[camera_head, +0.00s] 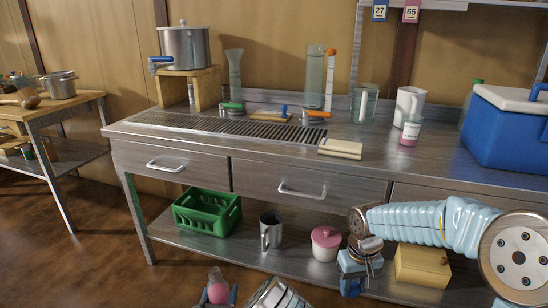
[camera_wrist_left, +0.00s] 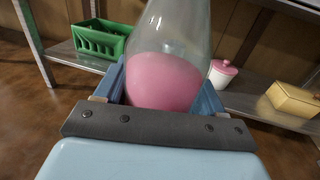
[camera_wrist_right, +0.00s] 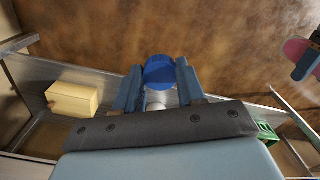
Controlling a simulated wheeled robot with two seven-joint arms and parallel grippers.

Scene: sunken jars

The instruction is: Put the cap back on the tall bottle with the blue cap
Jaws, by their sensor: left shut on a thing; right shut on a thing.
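A clear bottle with pink liquid (camera_wrist_left: 165,80) is between the fingers of my left gripper (camera_wrist_left: 163,92), which is shut on it. Its top runs out of the left wrist view. In the head view the bottle (camera_head: 217,286) shows at the bottom edge, and in the right wrist view (camera_wrist_right: 297,50) at the upper right. A round blue cap (camera_wrist_right: 160,72) is held between the fingertips of my right gripper (camera_wrist_right: 159,80), apart from the bottle. In the head view my right gripper (camera_head: 352,284) points down in front of the lower shelf; the cap cannot be made out there.
The steel bench (camera_head: 230,160) carries glassware, a pot on a wooden stand (camera_head: 188,88) and a blue cooler (camera_head: 505,130). The lower shelf holds a green crate (camera_head: 208,212), a metal mug (camera_head: 271,232), a pink-lidded jar (camera_head: 325,244) and a yellow box (camera_head: 423,265). Floor in front is clear.

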